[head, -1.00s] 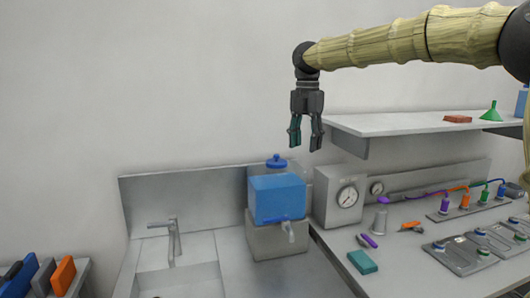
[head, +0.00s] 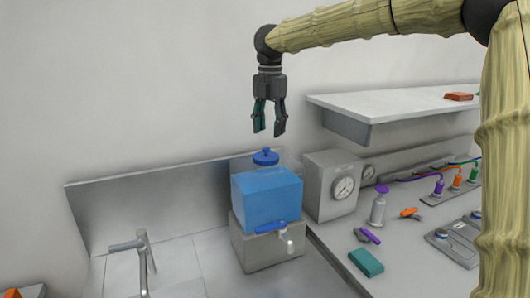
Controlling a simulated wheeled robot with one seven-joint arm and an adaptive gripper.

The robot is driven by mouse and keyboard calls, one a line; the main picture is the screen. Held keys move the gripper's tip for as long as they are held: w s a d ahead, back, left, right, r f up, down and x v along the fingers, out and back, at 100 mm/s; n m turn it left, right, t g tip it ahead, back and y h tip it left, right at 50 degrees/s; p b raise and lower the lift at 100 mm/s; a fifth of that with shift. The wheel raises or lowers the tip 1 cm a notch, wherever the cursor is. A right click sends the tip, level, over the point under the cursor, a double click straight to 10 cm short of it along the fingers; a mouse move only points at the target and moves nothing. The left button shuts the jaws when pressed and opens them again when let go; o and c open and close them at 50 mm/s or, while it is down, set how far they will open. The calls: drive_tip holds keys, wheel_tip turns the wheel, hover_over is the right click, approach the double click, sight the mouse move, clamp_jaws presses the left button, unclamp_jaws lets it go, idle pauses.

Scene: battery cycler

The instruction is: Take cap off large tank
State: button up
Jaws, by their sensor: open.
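The large tank (head: 266,200) is a clear box with blue liquid, standing on a grey block (head: 268,250) on the metal counter. A blue cap with a knob (head: 265,157) sits on top of it. A tap with a blue handle (head: 277,227) and a pale spout is on its front. My gripper (head: 268,133) is open and empty, pointing down just above the cap in the picture. A small gap shows between the fingertips and the cap; whether they line up in depth I cannot tell.
A sink faucet (head: 142,258) is at left. A grey gauge box (head: 331,185) stands right of the tank, under a white shelf (head: 400,101). A metal cylinder with a purple top (head: 378,208), a teal block (head: 366,263) and an orange tool (head: 410,213) lie on the right bench.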

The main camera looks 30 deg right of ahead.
sight(266, 148)
drive_tip(key=shift+s+f, duration=0.25)
drive_tip(key=w+f+p, duration=0.1)
drive_tip(key=w+f, duration=0.2)
drive_tip(key=shift+w+a+f, duration=0.15)
drive_tip(key=shift+w+f, duration=0.05)
drive_tip(key=shift+s+d+f+p, duration=0.25)
drive_tip(key=shift+s+f+p, duration=0.45)
drive_tip(key=shift+s+f, duration=0.3)
drive_tip(key=shift+a+f, duration=0.1)
drive_tip(key=shift+f, duration=0.25)
drive_tip(key=shift+w+f, duration=0.55)
drive_tip(key=shift+w, duration=0.05)
drive_tip(key=shift+s+r, duration=0.2)
drive_tip(key=shift+s, duration=0.1)
drive_tip(key=c, duration=0.5)
drive_tip(key=shift+w, duration=0.1)
drive_tip(key=c, duration=0.4)
